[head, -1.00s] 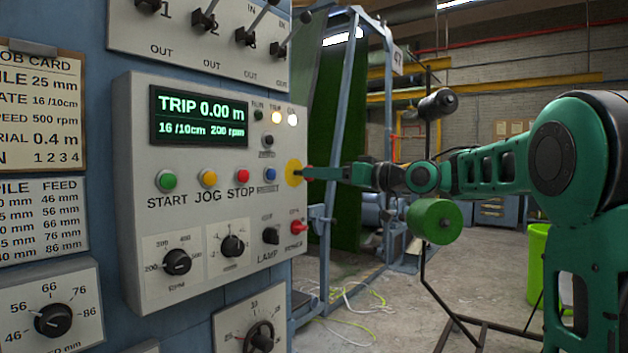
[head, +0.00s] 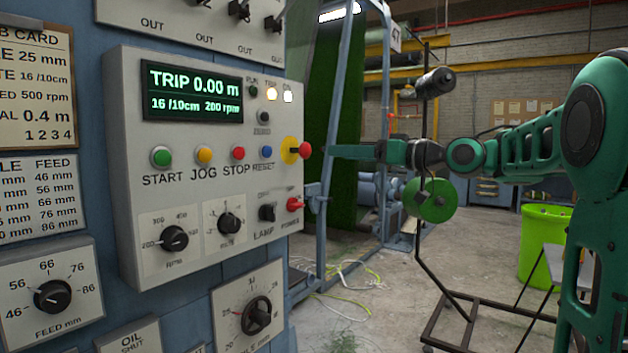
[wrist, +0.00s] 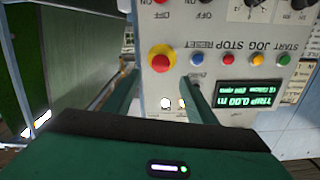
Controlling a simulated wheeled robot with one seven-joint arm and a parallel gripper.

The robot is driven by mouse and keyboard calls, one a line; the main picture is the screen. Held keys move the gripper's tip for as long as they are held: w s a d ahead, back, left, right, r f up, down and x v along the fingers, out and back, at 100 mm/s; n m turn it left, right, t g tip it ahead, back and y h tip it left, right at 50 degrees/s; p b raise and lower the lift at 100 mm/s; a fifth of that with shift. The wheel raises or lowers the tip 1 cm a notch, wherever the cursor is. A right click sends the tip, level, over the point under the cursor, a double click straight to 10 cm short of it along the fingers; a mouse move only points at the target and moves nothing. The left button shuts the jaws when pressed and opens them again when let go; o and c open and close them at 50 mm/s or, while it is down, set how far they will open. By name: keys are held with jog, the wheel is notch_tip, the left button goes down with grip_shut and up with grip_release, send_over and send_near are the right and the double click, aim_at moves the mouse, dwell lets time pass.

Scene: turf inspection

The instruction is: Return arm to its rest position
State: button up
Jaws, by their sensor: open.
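My green arm reaches in from the right in the head view, with my gripper (head: 336,151) pointing left at the control panel (head: 125,230). A gap separates its tips from the red emergency button (head: 305,150) on its yellow disc. In the wrist view the picture is upside down, and my gripper (wrist: 155,98) shows two green fingers spread apart with nothing between them. The red button (wrist: 161,62) lies beyond the fingers. The panel display (head: 195,92) reads TRIP 0.00 m, 16 /10cm, 200 rpm.
A green spool (head: 431,200) on a thin dark stand (head: 430,270) is close below my forearm. A bright green bin (head: 543,245) stands at the right. Cables (head: 345,275) lie on the floor. A blue frame (head: 340,130) rises behind the panel.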

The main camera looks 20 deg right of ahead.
jog(key=s+d+f+m+g+h, duration=0.2)
jog(key=s+f+h, duration=0.15)
jog(key=f, duration=0.45)
jog(key=s+d+f+m+g+h, duration=0.2)
jog(key=s+d+f, duration=0.15)
jog(key=f, duration=0.45)
jog(key=s+d+f+m+g+h, duration=0.1)
jog(key=s+f+m+g+h, duration=0.2)
jog(key=f, duration=0.6)
jog(key=s+d+f+m+g, duration=0.1)
jog(key=s+f+g, duration=0.1)
jog(key=s+f, duration=0.3)
jog(key=s+f+m+g+h, duration=0.1)
jog(key=s+f, duration=0.4)
jog(key=s, duration=0.9)
jog(key=s+d+f+m+g+h, duration=0.1)
jog(key=s+f+g, duration=0.3)
jog(key=s, duration=0.6)
jog(key=shift+s+d+f+m+g, duration=0.25)
jog(key=shift+f+m+g, duration=0.2)
jog(key=shift+m, duration=0.45)
jog(key=shift+w+f, duration=0.3)
jog(key=shift+w, duration=0.4)
